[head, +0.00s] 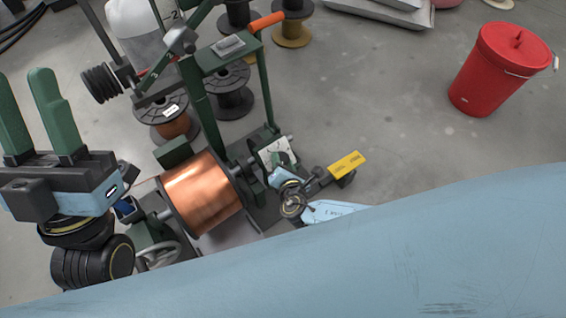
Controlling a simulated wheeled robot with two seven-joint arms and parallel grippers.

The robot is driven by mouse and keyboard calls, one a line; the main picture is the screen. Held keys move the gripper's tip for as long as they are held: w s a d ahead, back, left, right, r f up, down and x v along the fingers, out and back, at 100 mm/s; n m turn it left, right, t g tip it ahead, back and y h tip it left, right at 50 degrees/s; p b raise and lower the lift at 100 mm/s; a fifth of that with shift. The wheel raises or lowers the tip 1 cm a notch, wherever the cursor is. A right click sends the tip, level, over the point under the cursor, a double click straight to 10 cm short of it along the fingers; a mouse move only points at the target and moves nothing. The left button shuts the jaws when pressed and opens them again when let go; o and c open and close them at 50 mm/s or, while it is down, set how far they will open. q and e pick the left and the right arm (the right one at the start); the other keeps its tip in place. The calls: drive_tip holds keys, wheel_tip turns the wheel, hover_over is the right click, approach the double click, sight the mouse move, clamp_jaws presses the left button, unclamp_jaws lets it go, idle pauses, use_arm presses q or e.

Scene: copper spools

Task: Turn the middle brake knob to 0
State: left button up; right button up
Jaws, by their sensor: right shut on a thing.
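The copper spool (203,193) is mounted on a dark green stand. To its right, a white dial plate (277,151) is fixed on the stand's side. My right gripper (280,160) reaches up to this plate from below and is shut on the brake knob there. The knob is mostly hidden by the fingers, and I cannot read its pointer or the dial marks. My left gripper (25,78) is at the far left, its two green fingers apart and empty, well away from the plate.
My blue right arm covers the bottom of the view. The stand's upright frame has an orange handle (266,21). Spools (232,92) stand behind. A red bucket (499,68) is at the right, with clear floor between.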

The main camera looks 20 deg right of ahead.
idle(0.3)
drive_tip(key=o, duration=1)
drive_tip(key=shift+c, duration=0.2)
